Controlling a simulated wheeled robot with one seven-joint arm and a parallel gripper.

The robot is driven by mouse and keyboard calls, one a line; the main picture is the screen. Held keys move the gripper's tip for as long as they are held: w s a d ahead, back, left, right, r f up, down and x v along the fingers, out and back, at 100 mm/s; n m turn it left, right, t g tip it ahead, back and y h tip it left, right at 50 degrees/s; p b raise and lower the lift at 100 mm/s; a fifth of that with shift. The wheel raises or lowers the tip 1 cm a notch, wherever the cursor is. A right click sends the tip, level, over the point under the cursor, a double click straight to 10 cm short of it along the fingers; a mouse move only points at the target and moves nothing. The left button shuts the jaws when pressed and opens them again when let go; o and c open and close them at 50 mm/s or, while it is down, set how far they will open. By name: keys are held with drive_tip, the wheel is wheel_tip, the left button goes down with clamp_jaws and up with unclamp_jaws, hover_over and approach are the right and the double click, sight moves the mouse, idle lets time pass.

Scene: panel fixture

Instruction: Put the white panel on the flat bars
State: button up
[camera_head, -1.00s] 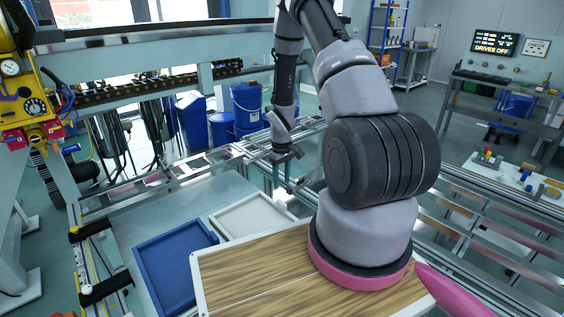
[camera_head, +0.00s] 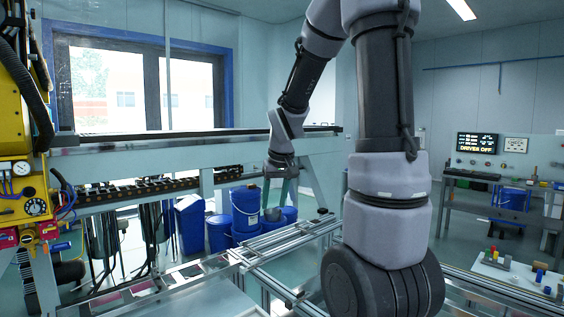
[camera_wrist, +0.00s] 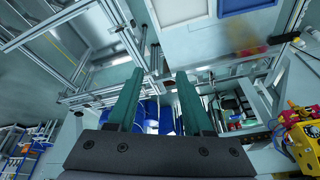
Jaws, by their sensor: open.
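My gripper (camera_head: 280,188) hangs fingers down at mid-picture in the head view, in front of blue buckets. In the wrist view its two green fingers (camera_wrist: 157,78) are spread apart with nothing between them. The white panel (camera_wrist: 180,10) lies flat at the top edge of the wrist view, away from the fingers. In the head view only a pale sliver of it may show at the bottom edge. The flat bars, silver metal rails (camera_head: 285,240), run below and beyond my gripper in the head view.
A blue panel (camera_wrist: 243,5) lies beside the white one. A yellow machine (camera_head: 28,190) stands at the left. Blue buckets (camera_head: 246,207) stand on the floor behind the rails. A long beam (camera_head: 200,142) crosses the back. A bench with small coloured blocks (camera_head: 520,275) is at the right.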

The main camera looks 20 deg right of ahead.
drive_tip(key=s+a+r+m+t+y, duration=0.1)
drive_tip(key=s+a+r, duration=0.1)
drive_tip(key=s+r, duration=0.5)
drive_tip(key=s+a+r+m+t, duration=0.1)
drive_tip(key=s+a+r+t, duration=0.1)
drive_tip(key=s+r, duration=0.4)
drive_tip(key=s+a, duration=0.1)
drive_tip(key=s, duration=0.2)
drive_tip(key=shift+s+r+m+y, duration=0.35)
drive_tip(key=shift+m+y, duration=0.05)
drive_tip(key=shift+o, duration=0.3)
drive_tip(key=shift+s+a, duration=0.1)
drive_tip(key=shift+s, duration=0.3)
drive_tip(key=shift+s, duration=0.1)
